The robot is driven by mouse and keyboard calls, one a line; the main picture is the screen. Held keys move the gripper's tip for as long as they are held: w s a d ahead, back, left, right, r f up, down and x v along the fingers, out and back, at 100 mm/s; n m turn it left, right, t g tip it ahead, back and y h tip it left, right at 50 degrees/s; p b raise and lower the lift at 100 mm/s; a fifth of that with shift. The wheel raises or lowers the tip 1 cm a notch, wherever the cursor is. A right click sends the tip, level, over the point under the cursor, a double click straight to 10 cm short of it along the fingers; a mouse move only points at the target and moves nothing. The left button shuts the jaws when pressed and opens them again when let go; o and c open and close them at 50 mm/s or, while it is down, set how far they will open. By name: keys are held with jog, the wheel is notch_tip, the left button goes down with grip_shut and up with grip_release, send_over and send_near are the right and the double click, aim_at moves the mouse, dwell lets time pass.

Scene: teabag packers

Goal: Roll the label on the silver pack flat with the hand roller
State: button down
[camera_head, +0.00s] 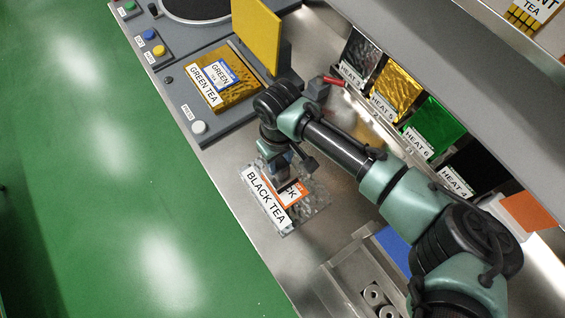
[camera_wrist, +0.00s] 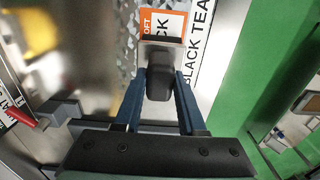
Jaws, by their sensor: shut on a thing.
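The silver pack (camera_head: 312,208) lies on the steel bench, with a white BLACK TEA strip (camera_head: 265,198) along its left side. An orange-and-white label (camera_head: 298,188) is on the pack, partly hidden by my gripper. In the wrist view, the silver pack (camera_wrist: 125,45) and label (camera_wrist: 148,22) show beyond the fingers. My gripper (camera_head: 277,168) is over the label's upper end. Its blue fingers are shut on the dark handle of the hand roller (camera_wrist: 160,75). The roller's far end overlaps the label in the wrist view; I cannot tell whether it touches.
A grey machine with a raised yellow plate (camera_head: 257,35) and a gold GREEN TEA pack (camera_head: 240,98) stands above. A red-handled tool (camera_head: 334,80) is beyond my wrist. Bins of coloured packs (camera_head: 397,90) line the right. A metal tray (camera_head: 345,275) is below.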

dwell(0.3)
notch_tip(320, 180, up, 8)
jog(key=p, duration=0.7)
jog(key=shift+r+p, duration=0.1)
jog(key=shift+p, duration=0.3)
dwell(0.3)
